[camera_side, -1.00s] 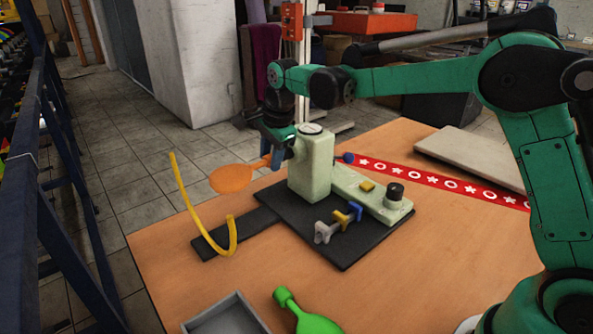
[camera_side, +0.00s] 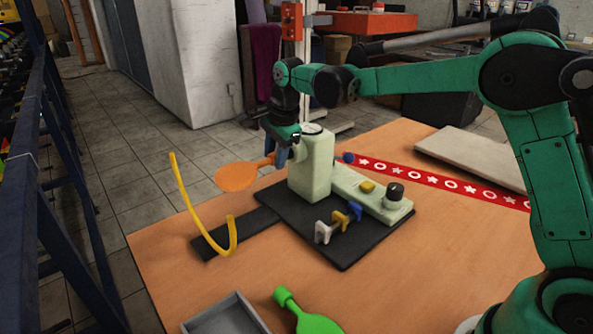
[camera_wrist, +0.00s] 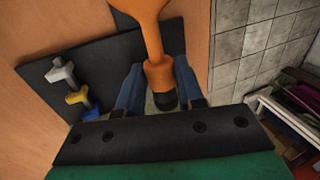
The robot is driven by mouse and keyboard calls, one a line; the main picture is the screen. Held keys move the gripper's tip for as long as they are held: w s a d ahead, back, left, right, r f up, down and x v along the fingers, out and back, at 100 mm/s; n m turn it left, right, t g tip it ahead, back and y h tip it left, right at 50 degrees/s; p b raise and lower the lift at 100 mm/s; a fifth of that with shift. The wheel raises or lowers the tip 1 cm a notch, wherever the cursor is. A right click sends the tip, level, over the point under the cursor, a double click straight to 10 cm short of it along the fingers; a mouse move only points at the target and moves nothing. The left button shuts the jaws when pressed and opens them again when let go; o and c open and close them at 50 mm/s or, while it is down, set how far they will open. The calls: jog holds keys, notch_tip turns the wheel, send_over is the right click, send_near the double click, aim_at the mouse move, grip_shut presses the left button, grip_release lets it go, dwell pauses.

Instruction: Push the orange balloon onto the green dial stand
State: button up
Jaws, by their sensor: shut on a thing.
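The orange balloon (camera_side: 238,177) is held level off the table, its round body pointing left and its neck toward the pale green dial stand (camera_side: 311,167). My gripper (camera_side: 279,155) is shut on the balloon's neck, close to the stand's left side. In the wrist view, the blue fingers (camera_wrist: 158,88) flank the orange neck (camera_wrist: 157,68), and a dark round tip (camera_wrist: 165,101) shows at the balloon's mouth. I cannot tell whether the mouth is over a nozzle of the stand; the side view hides that spot.
White, yellow and blue knobs (camera_side: 340,222) sit in front. A green balloon (camera_side: 312,322) and a grey tray (camera_side: 226,318) lie at the table's near edge.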

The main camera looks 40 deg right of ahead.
dwell(0.3)
jog(key=o, duration=1)
jog(key=shift+r, duration=0.1)
jog(key=v, duration=0.9)
